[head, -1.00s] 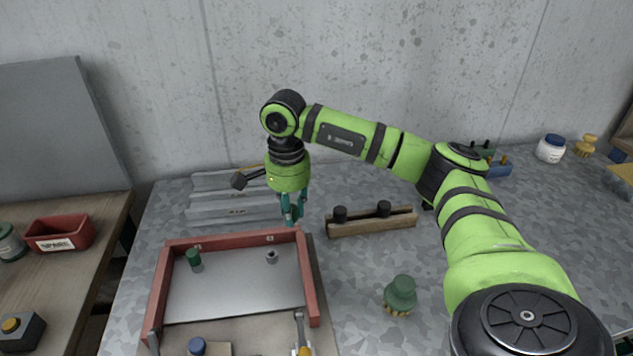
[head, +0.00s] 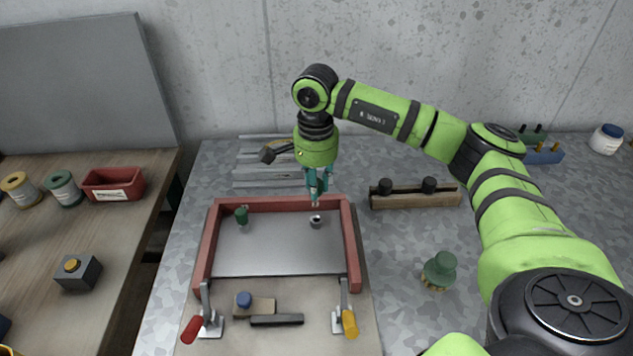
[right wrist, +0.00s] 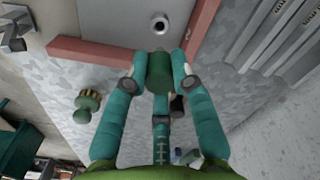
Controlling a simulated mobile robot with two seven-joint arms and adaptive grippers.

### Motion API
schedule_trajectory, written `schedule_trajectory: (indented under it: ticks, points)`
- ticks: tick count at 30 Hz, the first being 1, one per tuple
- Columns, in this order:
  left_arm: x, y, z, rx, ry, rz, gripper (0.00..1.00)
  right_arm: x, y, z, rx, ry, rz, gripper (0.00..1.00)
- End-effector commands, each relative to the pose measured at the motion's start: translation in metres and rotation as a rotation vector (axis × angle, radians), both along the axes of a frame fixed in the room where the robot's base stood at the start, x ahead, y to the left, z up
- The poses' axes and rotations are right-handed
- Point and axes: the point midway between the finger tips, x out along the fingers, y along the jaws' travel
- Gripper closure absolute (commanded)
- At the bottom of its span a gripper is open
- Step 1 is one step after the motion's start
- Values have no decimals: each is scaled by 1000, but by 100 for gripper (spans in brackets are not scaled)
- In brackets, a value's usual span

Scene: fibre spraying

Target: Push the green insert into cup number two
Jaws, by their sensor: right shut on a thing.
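My right gripper (head: 317,198) has teal fingers and points down over the back edge of the red-framed tray (head: 208,245). In the right wrist view its fingers (right wrist: 159,68) are shut on a dark green cylindrical insert (right wrist: 158,78). A small grey cup (head: 316,222) with a dark opening stands on the tray's metal plate, just in front of and below the gripper. It also shows in the right wrist view (right wrist: 160,22), apart from the insert. Another green piece (head: 241,214) stands upright at the plate's left. Cup numbers are not readable. My left gripper is not in view.
Toggle clamps with red (head: 193,329) and yellow (head: 350,323) handles stand at the tray's front, with a blue-topped block (head: 262,309) between. A wooden rack (head: 415,200) and green-handled brush (head: 440,270) lie right. Metal rails (head: 263,175) lie behind.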

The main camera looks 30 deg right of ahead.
Motion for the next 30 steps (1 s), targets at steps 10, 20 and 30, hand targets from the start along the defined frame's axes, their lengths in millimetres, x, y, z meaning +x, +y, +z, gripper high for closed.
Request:
schedule_trajectory:
  ticks: [10, 20, 30]
  points:
    - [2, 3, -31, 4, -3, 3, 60, 0, 0, -37, 0, 1, 0, 100]
    - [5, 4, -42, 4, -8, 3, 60, 0, 0, -52, 0, 0, 0, 100]
    - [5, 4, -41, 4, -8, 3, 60, 0, 0, -52, 0, 0, 0, 100]
